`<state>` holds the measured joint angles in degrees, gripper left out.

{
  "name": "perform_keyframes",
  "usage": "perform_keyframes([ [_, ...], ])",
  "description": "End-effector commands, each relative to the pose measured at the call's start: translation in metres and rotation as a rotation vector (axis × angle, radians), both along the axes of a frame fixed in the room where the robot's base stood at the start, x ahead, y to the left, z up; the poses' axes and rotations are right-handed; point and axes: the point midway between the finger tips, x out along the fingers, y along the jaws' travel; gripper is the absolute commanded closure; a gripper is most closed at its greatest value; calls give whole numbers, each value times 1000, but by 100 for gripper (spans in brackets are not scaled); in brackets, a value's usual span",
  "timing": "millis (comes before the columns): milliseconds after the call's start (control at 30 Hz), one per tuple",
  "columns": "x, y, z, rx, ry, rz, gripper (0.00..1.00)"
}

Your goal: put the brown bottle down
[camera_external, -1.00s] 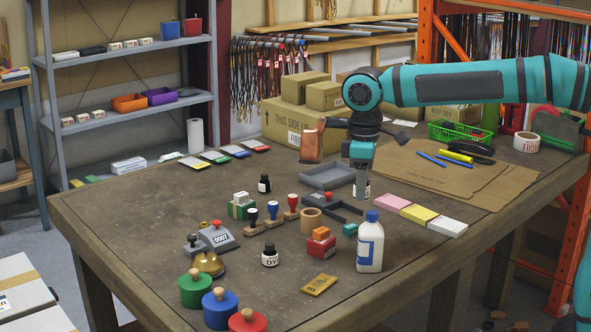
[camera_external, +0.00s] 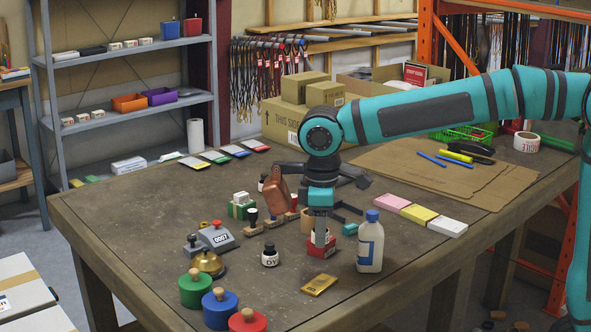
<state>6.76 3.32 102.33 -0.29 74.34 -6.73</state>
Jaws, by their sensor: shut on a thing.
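The brown bottle (camera_external: 279,198) is a copper-brown flask shape, slightly tilted. My gripper is shut on the brown bottle; the exact contact is small and partly hidden.
Near the bottle are a green-and-white box (camera_external: 241,207), a small dark ink bottle (camera_external: 270,256) and a grey numbered stamp (camera_external: 216,236). A white bottle with a blue cap (camera_external: 370,245) stands right of my wrist. The table's left part is clear.

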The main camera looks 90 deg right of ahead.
Motion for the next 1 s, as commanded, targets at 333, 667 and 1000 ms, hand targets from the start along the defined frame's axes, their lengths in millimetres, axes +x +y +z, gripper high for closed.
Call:
perform_keyframes([
  [333, 0, 0, -53, 0, 1, 0, 92],
  [667, 0, 0, -80, 0, 1, 0, 92],
  [1000, 0, 0, -96, 0, -1, 0, 92],
])
